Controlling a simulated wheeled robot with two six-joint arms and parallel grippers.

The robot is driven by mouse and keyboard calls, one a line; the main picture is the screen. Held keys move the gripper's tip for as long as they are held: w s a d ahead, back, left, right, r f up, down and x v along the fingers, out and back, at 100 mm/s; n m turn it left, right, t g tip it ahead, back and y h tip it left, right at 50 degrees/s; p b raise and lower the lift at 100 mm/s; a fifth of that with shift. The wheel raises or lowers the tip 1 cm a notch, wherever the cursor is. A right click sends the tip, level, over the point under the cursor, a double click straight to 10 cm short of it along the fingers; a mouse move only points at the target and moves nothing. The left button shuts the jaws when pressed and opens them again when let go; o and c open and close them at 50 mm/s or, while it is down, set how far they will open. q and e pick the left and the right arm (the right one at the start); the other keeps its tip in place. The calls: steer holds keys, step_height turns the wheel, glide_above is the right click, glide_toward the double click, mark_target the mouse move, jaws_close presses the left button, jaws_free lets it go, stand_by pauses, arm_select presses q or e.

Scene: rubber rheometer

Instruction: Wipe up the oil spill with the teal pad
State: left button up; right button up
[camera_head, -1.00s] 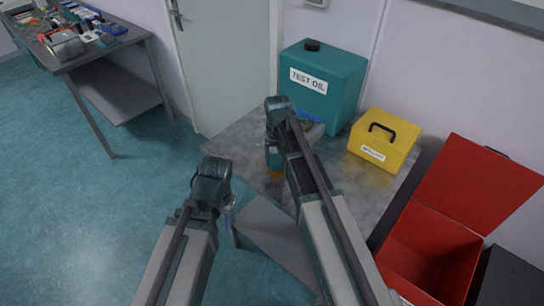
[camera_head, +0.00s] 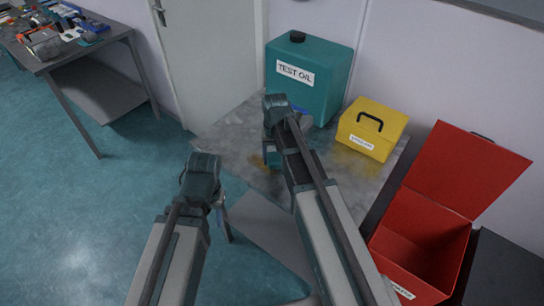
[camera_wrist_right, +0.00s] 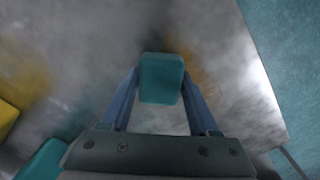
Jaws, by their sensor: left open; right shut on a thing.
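The teal pad (camera_wrist_right: 160,78) is held between the blue fingers of my right gripper (camera_wrist_right: 160,88) in the right wrist view. The gripper is low over the grey table (camera_head: 222,140); I cannot tell whether the pad touches it. The oil spill shows as a brown-orange smear (camera_wrist_right: 196,70) beside and beyond the pad. In the head view my right arm covers much of the pad and spill, and a small orange-brown patch (camera_head: 257,161) shows beside the gripper. My left gripper (camera_head: 221,207) is open and empty in front of the table's near left edge.
A teal TEST OIL can (camera_head: 322,90) stands at the back of the table. A yellow box (camera_head: 365,142) with a black handle is to its right. An open red bin (camera_head: 412,255) stands right of the table. A cluttered bench (camera_head: 75,58) is far left.

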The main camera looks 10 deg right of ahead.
steer(key=shift+s+d, duration=1.25)
steer(key=shift+s, duration=0.15)
steer(key=shift+a, duration=0.15)
steer(key=shift+s+a+f, duration=0.1)
steer(key=shift+s+a, duration=0.35)
steer(key=shift+w+a, duration=0.6)
steer(key=shift+w, duration=0.2)
steer(key=shift+w+a, duration=0.6)
steer(key=shift+w, duration=0.2)
steer(key=shift+w, duration=0.1)
steer(key=shift+w+a, duration=0.95)
steer(key=shift+w, duration=0.3)
steer(key=shift+w+a, duration=0.1)
